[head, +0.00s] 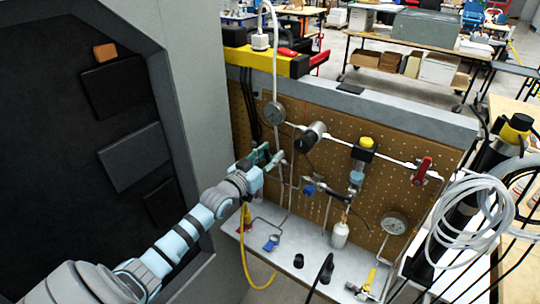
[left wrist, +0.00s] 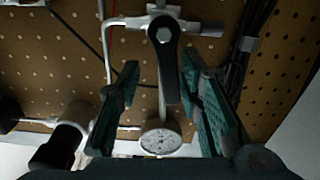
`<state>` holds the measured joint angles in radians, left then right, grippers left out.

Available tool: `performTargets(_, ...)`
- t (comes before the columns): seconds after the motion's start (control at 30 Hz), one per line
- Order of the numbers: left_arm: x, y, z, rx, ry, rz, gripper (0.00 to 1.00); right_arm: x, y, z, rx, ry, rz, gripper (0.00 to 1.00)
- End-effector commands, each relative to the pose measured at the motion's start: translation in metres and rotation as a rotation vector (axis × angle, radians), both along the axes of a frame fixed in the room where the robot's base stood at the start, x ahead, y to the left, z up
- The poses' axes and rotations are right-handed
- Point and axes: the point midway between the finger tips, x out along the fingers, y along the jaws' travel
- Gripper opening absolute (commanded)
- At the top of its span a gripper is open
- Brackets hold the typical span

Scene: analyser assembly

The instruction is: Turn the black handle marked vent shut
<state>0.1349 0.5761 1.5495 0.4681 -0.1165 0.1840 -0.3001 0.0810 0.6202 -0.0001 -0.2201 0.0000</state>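A black lever handle (left wrist: 168,72) shows in the left wrist view, with its pivot on a metal valve body (left wrist: 163,28) in a pipe line. Its marking cannot be read. My left gripper (left wrist: 158,72) is open, with a teal-padded finger on either side of the handle. Gaps show between the handle and both fingers, so it is not gripped. In the head view my left gripper (head: 268,158) is at the left part of the pegboard panel (head: 345,160). There the gripper hides the handle. My right gripper is not in view.
A round gauge (left wrist: 161,137) is close to the handle; a gauge also shows in the head view (head: 274,113). A red valve handle (head: 423,170), a blue handle (head: 309,190) and a white bottle (head: 340,234) are to the right. A grey cabinet (head: 190,80) stands left of the panel.

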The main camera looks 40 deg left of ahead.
Motion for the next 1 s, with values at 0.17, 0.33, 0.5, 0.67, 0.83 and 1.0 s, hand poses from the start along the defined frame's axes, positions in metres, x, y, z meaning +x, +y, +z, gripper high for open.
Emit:
performTargets(0.17, 0.000, 0.000, 0.000, -0.001, 0.001, 0.000, 0.33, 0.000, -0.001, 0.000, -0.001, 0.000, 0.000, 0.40)
performTargets(0.33, 0.001, 0.005, -0.002, -0.144, -0.003, -0.001, 0.33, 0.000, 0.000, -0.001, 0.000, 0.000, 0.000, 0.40)
performTargets(0.5, 0.001, 0.023, -0.014, -0.614, -0.013, -0.001, 0.33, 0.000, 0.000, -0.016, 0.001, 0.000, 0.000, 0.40)
performTargets(0.67, 0.000, 0.035, -0.034, -1.165, -0.025, 0.001, 0.33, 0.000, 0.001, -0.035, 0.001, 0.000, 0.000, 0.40)
performTargets(0.83, -0.021, 0.037, -0.043, -1.495, -0.027, 0.003, 0.33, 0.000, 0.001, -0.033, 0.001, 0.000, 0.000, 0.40)
performTargets(1.0, -0.073, 0.036, -0.042, -1.488, -0.025, 0.003, 0.33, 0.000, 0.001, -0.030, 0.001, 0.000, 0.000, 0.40)
